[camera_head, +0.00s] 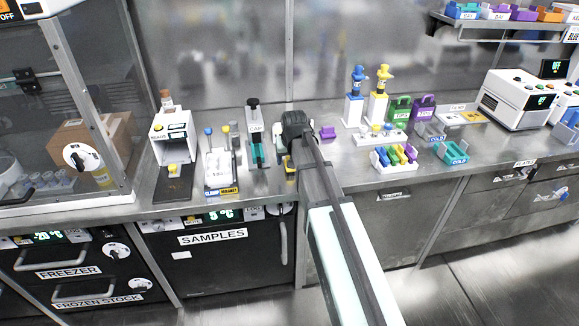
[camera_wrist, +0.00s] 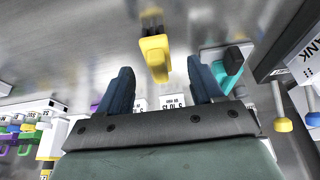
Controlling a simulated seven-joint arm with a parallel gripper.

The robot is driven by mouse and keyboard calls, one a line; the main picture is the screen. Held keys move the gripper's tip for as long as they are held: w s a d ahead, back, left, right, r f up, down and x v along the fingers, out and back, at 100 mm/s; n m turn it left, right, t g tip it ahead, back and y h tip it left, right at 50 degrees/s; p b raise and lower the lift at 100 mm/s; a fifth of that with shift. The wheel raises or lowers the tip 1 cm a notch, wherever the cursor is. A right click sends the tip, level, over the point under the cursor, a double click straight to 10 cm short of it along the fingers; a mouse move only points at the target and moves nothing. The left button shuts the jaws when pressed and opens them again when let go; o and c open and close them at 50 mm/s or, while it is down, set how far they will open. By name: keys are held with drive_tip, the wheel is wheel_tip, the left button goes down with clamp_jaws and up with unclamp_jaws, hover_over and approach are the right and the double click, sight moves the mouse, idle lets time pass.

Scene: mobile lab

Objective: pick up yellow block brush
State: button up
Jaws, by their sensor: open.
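The yellow block brush (camera_wrist: 155,56) is in the upper middle of the wrist view, with a dark part at its far end. It lies on the steel bench, ahead of and between the two dark blue fingers of my gripper (camera_wrist: 160,68). The fingers are apart with nothing held between them. In the head view my gripper (camera_head: 297,128) is over the bench at the centre, and a small yellow part of the brush (camera_head: 290,163) shows just below it. The rest of the brush is hidden there by my gripper and arm.
A teal and black tool (camera_head: 255,140) stands close left of my gripper. A purple block (camera_head: 328,133) sits close to its right. Farther right are a rack of coloured tubes (camera_head: 394,164) and blue and yellow dispensers (camera_head: 377,95). The bench's front edge is near.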

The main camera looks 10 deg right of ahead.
drive_tip(key=shift+w+x, duration=0.1)
drive_tip(key=shift+x, duration=1.2)
drive_tip(key=shift+w+x, duration=0.15)
drive_tip(key=shift+x, duration=1.15)
drive_tip(key=shift+d+r, duration=0.1)
drive_tip(key=shift+d, duration=0.05)
drive_tip(key=c, duration=1.1)
